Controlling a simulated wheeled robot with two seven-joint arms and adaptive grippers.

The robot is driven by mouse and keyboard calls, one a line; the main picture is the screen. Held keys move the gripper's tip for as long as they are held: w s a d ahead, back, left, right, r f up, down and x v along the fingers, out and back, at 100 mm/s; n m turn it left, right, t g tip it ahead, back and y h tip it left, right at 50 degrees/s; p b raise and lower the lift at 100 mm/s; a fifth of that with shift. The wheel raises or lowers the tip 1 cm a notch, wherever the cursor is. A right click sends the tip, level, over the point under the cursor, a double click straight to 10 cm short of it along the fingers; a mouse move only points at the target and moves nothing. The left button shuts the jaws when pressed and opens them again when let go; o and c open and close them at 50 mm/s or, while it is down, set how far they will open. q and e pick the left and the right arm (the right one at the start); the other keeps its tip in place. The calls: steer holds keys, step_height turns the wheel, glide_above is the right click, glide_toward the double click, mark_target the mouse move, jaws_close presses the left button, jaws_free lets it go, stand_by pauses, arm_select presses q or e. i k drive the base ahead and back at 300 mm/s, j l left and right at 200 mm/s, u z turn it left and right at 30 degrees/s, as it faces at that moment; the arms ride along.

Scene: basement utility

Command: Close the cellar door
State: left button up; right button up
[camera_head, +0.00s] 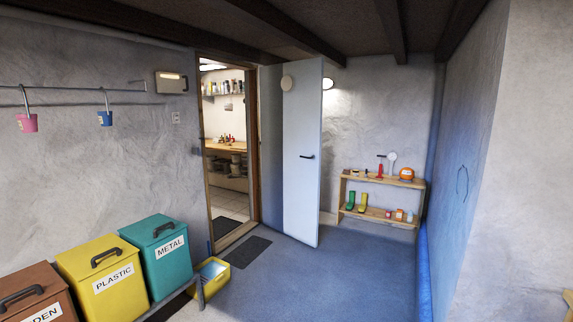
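The cellar door (302,165) is a pale blue-white panel with a dark lever handle (307,156). It stands open, swung into the room to the right of the doorway. The wooden door frame (254,150) surrounds the open doorway, through which a lit room with shelves and a wooden worktop (226,146) shows. Neither of my grippers is in view.
Brown, yellow (103,277) and teal (163,254) bins stand at the lower left. A yellow tub (213,276) sits on the floor near the doorway, by a dark mat (244,251). A low wooden shelf (380,180) stands at the back wall. The blue floor (330,280) is clear.

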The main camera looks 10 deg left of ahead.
mark_target(291, 92)
steer(key=i+l, duration=0.1)
steer(key=i, duration=4.3)
steer(key=i+u, duration=0.2)
steer(key=i, duration=0.2)
steer(key=i+l+u, duration=0.2)
steer(key=i, duration=0.2)
steer(key=i+l+u, duration=0.15)
steer(key=i+u, duration=0.25)
steer(key=i+l+u, duration=0.4)
steer(key=k+j, duration=0.05)
steer(key=j, duration=0.05)
